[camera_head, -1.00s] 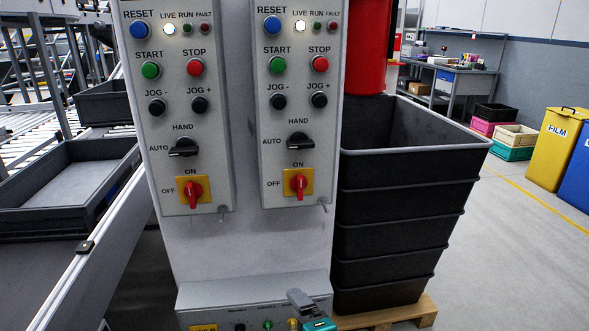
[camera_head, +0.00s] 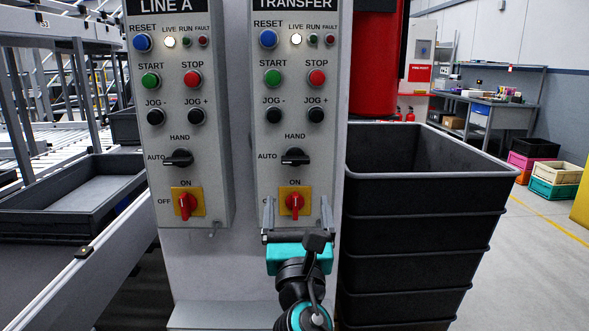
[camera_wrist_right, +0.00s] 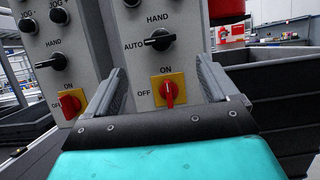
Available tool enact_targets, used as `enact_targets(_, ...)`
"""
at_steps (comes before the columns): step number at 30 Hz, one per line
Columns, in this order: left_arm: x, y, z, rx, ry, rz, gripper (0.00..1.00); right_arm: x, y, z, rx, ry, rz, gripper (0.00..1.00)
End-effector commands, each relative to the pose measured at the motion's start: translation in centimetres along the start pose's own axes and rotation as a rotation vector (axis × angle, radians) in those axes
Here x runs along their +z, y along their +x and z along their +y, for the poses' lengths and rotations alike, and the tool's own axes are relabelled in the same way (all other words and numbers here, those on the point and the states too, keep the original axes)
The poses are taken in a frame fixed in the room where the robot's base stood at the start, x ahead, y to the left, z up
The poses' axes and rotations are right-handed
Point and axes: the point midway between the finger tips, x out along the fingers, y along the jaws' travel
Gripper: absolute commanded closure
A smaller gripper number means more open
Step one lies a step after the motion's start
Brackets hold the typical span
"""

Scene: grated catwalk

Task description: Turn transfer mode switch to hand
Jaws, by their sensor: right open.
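The TRANSFER panel (camera_head: 272,135) stands right of the LINE A panel (camera_head: 200,130). Its black mode switch (camera_head: 295,157) has positions marked AUTO at the left and HAND at the top; its handle lies about horizontal, toward AUTO. It also shows in the right wrist view (camera_wrist_right: 160,40). Below it is the red ON/OFF switch (camera_head: 294,203) on a yellow plate, its handle upright. My right gripper (camera_head: 297,208) is open and empty, below the mode switch, its fingers either side of the red switch in the picture. Contact cannot be told. My left gripper is out of view.
The LINE A panel has a similar mode switch (camera_head: 178,159) and red switch (camera_head: 187,205). Stacked black crates (camera_head: 425,220) stand close on the right. A conveyor with a grey tray (camera_head: 75,195) is at the left.

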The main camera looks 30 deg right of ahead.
Motion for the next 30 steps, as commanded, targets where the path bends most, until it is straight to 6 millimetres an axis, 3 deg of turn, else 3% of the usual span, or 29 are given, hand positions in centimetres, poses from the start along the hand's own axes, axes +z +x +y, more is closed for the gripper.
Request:
enact_targets(9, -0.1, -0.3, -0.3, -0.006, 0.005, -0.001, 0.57, 0.2, 6.8, 0.0, -0.001, 0.001, -0.003, 0.13)
enact_targets(15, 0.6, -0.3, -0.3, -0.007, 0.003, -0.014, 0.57, 0.0, 9.8, 0.0, 0.000, 0.002, -0.001, 0.13)
enact_targets(21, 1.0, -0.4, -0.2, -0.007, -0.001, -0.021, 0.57, 0.0, 11.0, 0.0, 0.001, 0.003, 0.001, 0.13)
enact_targets(30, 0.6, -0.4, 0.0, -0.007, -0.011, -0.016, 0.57, -0.1, 11.0, 0.0, 0.001, 0.003, 0.002, 0.16)
